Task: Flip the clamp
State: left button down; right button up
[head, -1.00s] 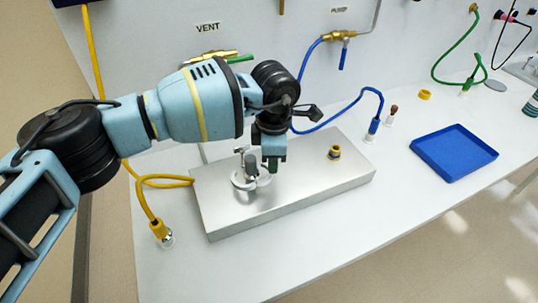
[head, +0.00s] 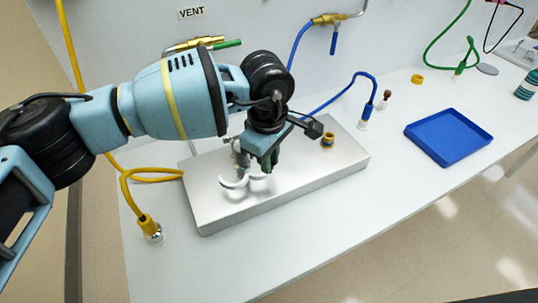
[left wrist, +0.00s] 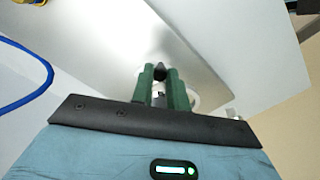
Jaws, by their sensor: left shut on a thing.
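The clamp (head: 232,183) is a pale ring-shaped piece with a small metal part standing at its back. It sits on top of the silver block (head: 310,170), and its curved arms show left of and below my fingers. My left gripper (head: 266,165) is at the right side of the clamp, tilted, with its fingers low over the block. In the left wrist view, the green fingers (left wrist: 162,85) are shut on a small dark part of the clamp (left wrist: 160,73). A pale curve of the clamp shows beside them. The fingers partly hide the clamp. My right gripper is out of view.
A blue tray (head: 448,137) is at the right. The bench front is clear.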

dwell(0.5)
pick_arm(q)
jog(key=c, duration=1.4)
grip_release()
jog(key=shift+o, duration=0.2)
jog(key=shift+s+a+r, duration=0.1)
jog(key=shift+r, duration=1.9)
jog(key=shift+s+r, duration=0.1)
jog(key=shift+r, duration=1.85)
jog(key=shift+f, duration=0.1)
